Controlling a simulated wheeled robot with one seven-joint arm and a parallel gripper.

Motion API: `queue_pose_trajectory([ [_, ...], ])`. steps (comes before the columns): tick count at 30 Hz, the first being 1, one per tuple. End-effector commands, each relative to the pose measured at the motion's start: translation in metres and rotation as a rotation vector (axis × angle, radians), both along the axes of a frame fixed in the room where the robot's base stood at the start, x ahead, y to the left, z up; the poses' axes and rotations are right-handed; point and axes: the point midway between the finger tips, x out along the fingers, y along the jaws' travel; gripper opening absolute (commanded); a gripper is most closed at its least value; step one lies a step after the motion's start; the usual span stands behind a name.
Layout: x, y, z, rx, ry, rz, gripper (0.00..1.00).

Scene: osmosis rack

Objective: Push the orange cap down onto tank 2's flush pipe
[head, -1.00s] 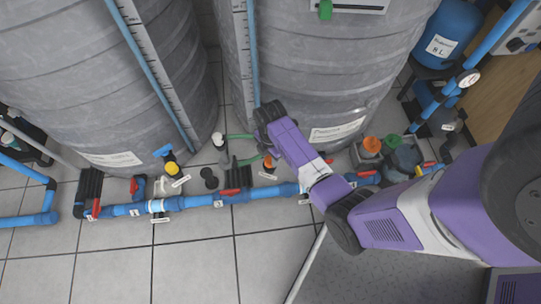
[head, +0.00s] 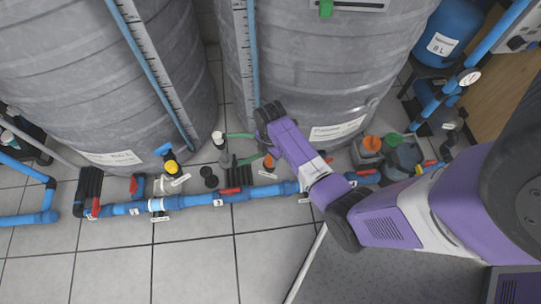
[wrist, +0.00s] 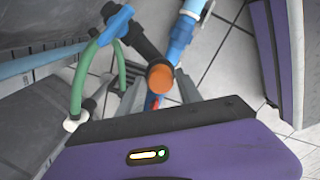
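The orange cap (head: 268,161) is low in front of the right-hand tank (head: 330,60), partly hidden by my purple arm in the head view. In the wrist view the orange cap (wrist: 160,78) is seen from above, at the end of a dark grey pipe (wrist: 146,48). I cannot tell how far the cap sits down on the pipe. My gripper (wrist: 160,90) has its two grey fingers apart, one on each side of the cap in the picture. Whether they touch it, or how high they are above it, is unclear. My arm hides the fingers in the head view.
A blue pipe (head: 180,203) with red-handled valves runs along the floor before the tanks. A green hose (wrist: 79,80) and a blue fitting (wrist: 115,25) lie close to my fingers. A yellow cap (head: 172,168) stands left. The front tiles are clear.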

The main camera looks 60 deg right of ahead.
Motion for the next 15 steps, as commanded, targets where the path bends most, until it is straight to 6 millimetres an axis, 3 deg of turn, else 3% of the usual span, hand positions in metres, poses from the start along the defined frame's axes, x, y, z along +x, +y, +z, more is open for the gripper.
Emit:
queue_pose_trajectory([
  [2,0.000,0.000,0.000,0.000,0.000,0.000,0.60],
  [11,0.000,0.000,0.001,0.000,0.000,0.000,0.60],
  [15,0.000,0.000,0.013,0.000,-0.001,0.000,0.60],
])
